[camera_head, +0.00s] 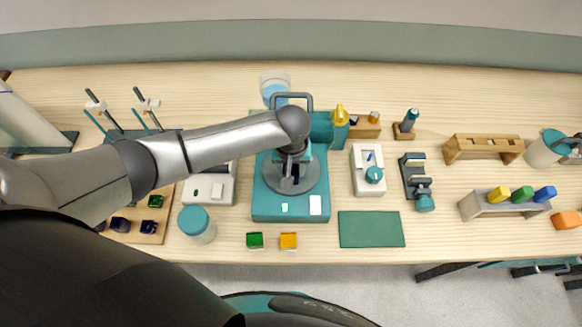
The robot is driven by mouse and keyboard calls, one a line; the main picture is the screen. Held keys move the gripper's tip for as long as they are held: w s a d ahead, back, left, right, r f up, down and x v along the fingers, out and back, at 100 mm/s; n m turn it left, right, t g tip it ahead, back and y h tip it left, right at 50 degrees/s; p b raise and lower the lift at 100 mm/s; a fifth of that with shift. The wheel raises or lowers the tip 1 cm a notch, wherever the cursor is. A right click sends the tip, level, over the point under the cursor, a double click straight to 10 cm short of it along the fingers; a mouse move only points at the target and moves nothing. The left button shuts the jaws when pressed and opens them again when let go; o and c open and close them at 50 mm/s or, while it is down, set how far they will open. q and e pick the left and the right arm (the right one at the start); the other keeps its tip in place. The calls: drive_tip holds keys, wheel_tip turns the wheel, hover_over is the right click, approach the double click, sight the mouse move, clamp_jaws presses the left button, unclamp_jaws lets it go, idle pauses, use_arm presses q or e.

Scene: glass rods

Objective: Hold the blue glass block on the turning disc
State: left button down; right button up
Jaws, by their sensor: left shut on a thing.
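The turning disc (310,186) is a round grey plate on a teal machine (262,207) in the middle of the bench. My left arm reaches in from the left, and my left gripper (290,180) points down over the disc. The gripper is shut on a small dark blue piece, which looks like the blue glass block (295,171). The fingers and wrist hide most of it, so I cannot tell whether it touches the disc. My right gripper is not in view.
A green block (255,240) and an amber block (288,240) lie at the front edge. A teal-lidded jar (196,223) stands left of the machine. A wooden tray (147,238) holds dark blue and green blocks. A green mat (371,229) is bare at the right.

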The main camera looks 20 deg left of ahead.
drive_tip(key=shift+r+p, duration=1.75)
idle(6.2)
